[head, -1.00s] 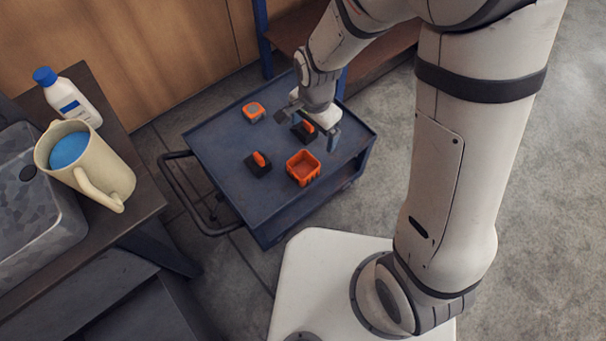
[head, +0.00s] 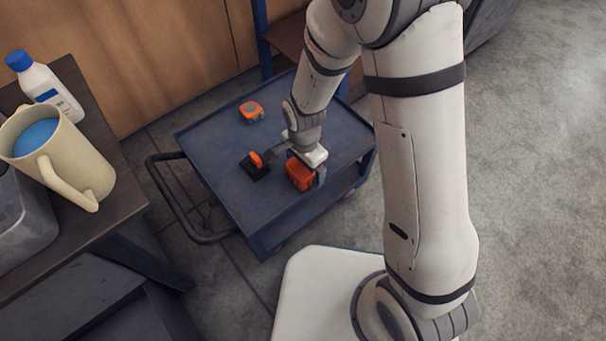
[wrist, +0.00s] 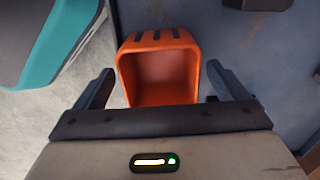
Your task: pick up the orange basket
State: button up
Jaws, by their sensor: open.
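The orange basket (head: 299,176) stands on the blue cart top near its front right edge. In the wrist view the basket (wrist: 160,72) is open-topped and empty, with dark slots on its far rim. My gripper (head: 301,166) is directly above it in the head view and hides part of it. In the wrist view my gripper (wrist: 158,92) is open, one dark finger on each side of the basket's near part. The fingers look apart from its walls; I cannot tell how far down they reach.
The blue cart (head: 225,135) also holds an orange-and-grey tape measure (head: 251,111) and a black block with an orange handle (head: 256,162). A dark object (wrist: 258,4) lies beyond the basket. A side table (head: 115,195) bears a beige pitcher (head: 85,165) and a white bottle (head: 48,88).

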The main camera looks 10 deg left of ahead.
jog(key=shift+c, duration=0.5)
jog(key=c, duration=1)
jog(key=shift+o, duration=0.2)
